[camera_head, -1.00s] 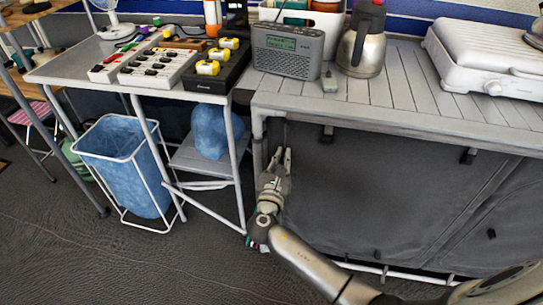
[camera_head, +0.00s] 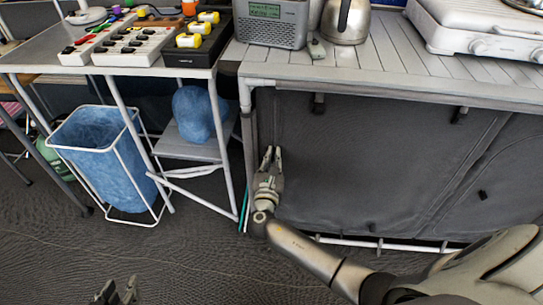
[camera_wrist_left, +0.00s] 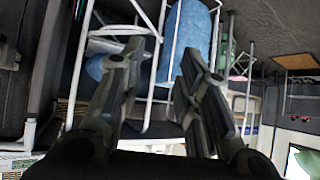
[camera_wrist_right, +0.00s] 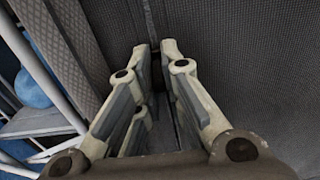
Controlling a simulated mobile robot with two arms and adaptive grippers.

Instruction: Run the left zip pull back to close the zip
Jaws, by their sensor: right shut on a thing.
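A dark grey fabric cover (camera_head: 385,165) hangs below the slatted counter, with a vertical zip line near its left edge. My right gripper (camera_head: 272,152) is at this zip line, pointing up at the fabric, close to the counter's left leg. In the right wrist view its fingers (camera_wrist_right: 155,55) are shut at a dark seam (camera_wrist_right: 152,22). They hold the left zip pull, which is hidden between the fingertips. My left gripper (camera_head: 121,290) shows at the bottom left of the head view, away from the cover. Its fingers (camera_wrist_left: 160,65) are apart and empty.
A blue-lined bin (camera_head: 105,160) in a white frame and a small side table (camera_head: 45,60) stand to the left. A radio (camera_head: 270,22), a flask (camera_head: 345,20) and a grill (camera_head: 470,30) stand on the counter (camera_head: 385,66). The floor in front is clear.

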